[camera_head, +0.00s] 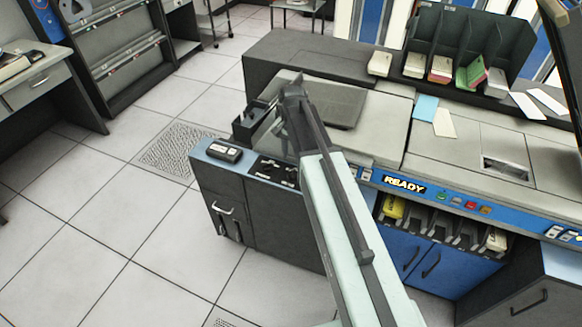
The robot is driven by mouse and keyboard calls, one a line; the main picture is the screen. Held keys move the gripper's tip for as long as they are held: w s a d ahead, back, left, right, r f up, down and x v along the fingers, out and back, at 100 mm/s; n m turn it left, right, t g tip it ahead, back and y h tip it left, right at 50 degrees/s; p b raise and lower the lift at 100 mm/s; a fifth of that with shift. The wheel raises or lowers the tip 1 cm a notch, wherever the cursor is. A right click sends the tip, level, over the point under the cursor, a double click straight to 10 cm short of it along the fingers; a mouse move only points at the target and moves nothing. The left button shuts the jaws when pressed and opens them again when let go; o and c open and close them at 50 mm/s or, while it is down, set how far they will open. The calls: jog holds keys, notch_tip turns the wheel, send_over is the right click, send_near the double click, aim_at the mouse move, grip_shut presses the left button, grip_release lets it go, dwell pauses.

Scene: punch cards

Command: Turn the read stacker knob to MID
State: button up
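The card machine (480,195) has a grey top and a blue front strip with a lit READY sign (405,185). At its left end, a black panel (272,170) with small pale marks lies on the blue-edged cabinet top. I cannot make out a knob or a MID label at this size; my arm covers part of the machine's left front. My arm reaches from the bottom centre to above this end. My gripper (285,128) is dark, beside the black panel and behind it in the picture. Its fingers blend into the dark parts there, and I cannot tell their opening.
A small dark device (224,150) sits on the cabinet's left corner, and a black bin (250,122) stands behind it. Below the blue strip are card pockets (440,222), some holding cards. A black card rack (470,45) stands at the back right. The tiled floor (110,215) at left is clear.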

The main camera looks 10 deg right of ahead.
aim_at(292, 172)
jog(key=shift+s+f+b, duration=0.1)
jog(key=shift+f+b, duration=0.2)
notch_tip(292, 172, down, 8)
jog(key=b, duration=0.7)
jog(key=shift+r, duration=0.35)
